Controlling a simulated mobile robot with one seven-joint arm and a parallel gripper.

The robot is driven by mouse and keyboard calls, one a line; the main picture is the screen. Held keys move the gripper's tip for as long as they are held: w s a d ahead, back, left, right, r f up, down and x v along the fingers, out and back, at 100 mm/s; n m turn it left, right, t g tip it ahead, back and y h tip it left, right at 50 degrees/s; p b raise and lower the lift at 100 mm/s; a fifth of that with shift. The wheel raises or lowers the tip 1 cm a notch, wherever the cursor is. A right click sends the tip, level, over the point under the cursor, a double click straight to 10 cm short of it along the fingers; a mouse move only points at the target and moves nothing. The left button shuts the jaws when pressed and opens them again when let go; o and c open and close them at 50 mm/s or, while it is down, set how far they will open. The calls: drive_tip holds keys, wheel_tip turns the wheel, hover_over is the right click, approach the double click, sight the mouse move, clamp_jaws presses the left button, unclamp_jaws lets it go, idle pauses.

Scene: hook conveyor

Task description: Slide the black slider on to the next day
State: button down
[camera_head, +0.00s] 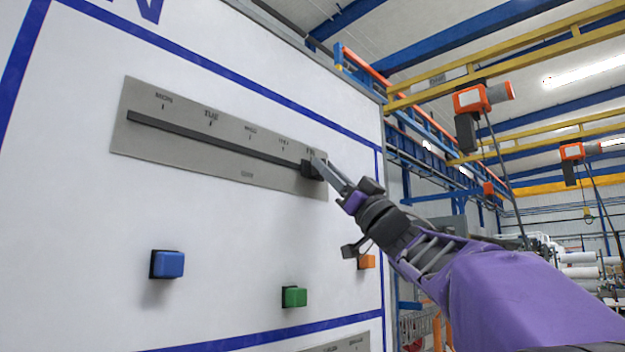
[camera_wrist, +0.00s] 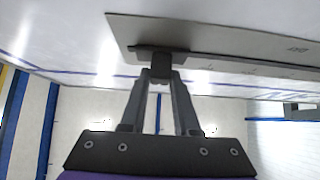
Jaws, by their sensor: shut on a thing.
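The black slider (camera_head: 312,169) sits at the right end of the dark slot (camera_head: 215,139) in a grey plate (camera_head: 140,142) on the white wall panel. The plate is marked MON, TUE, WED, THU and FRI from left to right. The slider is under the FRI mark, which my gripper partly covers. My gripper (camera_head: 318,165) reaches in from the right and is shut on the slider. In the wrist view the slider (camera_wrist: 162,62) is between the fingertips of my gripper (camera_wrist: 160,78), in front of the plate (camera_wrist: 125,28).
Below the plate, a blue button (camera_head: 168,264), a green button (camera_head: 294,296) and an orange button (camera_head: 367,261) stick out from the panel. Another grey plate (camera_head: 345,345) shows at the bottom edge. Orange hoists (camera_head: 484,97) hang at the right, away from the panel.

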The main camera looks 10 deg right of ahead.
drive_tip(key=shift+d, duration=0.15)
drive_tip(key=c, duration=1.1)
unclamp_jaws()
drive_tip(key=o, duration=0.5)
drive_tip(key=shift+w+d, duration=0.1)
drive_tip(key=shift+w, duration=0.1)
drive_tip(key=shift+c, duration=0.2)
drive_tip(key=shift+s, duration=0.1)
drive_tip(key=shift+f, duration=0.15)
